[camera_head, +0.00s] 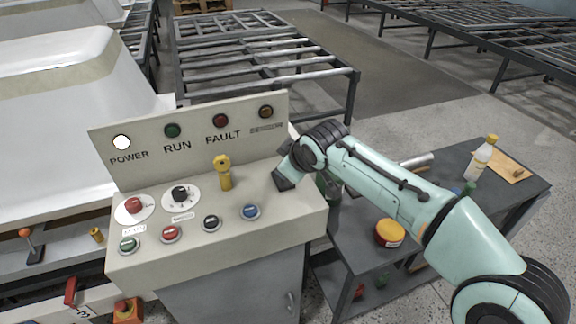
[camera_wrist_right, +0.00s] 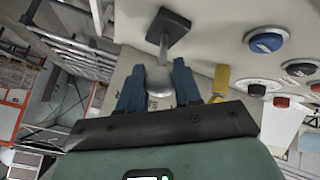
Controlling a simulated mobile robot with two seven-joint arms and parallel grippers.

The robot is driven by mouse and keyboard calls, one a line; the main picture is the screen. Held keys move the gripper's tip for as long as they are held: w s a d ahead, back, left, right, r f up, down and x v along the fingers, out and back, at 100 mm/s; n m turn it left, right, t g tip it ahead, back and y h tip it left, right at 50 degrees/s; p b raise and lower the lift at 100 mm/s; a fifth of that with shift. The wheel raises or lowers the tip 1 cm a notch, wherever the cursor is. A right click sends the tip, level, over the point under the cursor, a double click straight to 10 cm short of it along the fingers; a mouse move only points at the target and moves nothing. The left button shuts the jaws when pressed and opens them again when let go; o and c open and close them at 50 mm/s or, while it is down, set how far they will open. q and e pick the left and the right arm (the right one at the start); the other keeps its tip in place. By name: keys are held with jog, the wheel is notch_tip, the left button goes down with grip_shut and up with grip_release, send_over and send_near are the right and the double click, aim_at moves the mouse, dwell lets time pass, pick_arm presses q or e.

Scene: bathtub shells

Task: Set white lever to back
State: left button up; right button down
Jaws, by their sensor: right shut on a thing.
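The white lever (camera_wrist_right: 160,86) shows in the right wrist view as a pale grip on a metal stem. The stem rises from a dark square base plate (camera_wrist_right: 169,27) on the beige console. My right gripper (camera_wrist_right: 159,90) has its two blue fingers on either side of the pale grip and is shut on it. In the head view my right arm reaches in from the right to the console's right end (camera_head: 302,215). The arm's end hides the lever and fingertips there. My left gripper is in neither view.
A yellow lever (camera_head: 224,174) stands upright on the console, left of my right gripper. Several buttons, including a blue one (camera_head: 250,212), and a black knob (camera_head: 180,194) lie around it. A dark table (camera_head: 513,204) holds a bottle (camera_head: 481,160) on the right.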

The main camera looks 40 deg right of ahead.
jog(key=shift+s+f, duration=0.1)
jog(key=shift+f, duration=0.1)
jog(key=c, duration=0.8)
grip_release()
jog(key=shift+r, duration=0.1)
jog(key=shift+s+r, duration=0.1)
jog(key=shift+r, duration=0.1)
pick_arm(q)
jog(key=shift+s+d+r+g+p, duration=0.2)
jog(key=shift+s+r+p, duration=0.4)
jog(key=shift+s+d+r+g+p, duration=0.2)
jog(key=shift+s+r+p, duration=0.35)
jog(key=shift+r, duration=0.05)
pick_arm(e)
jog(key=v, duration=1.3)
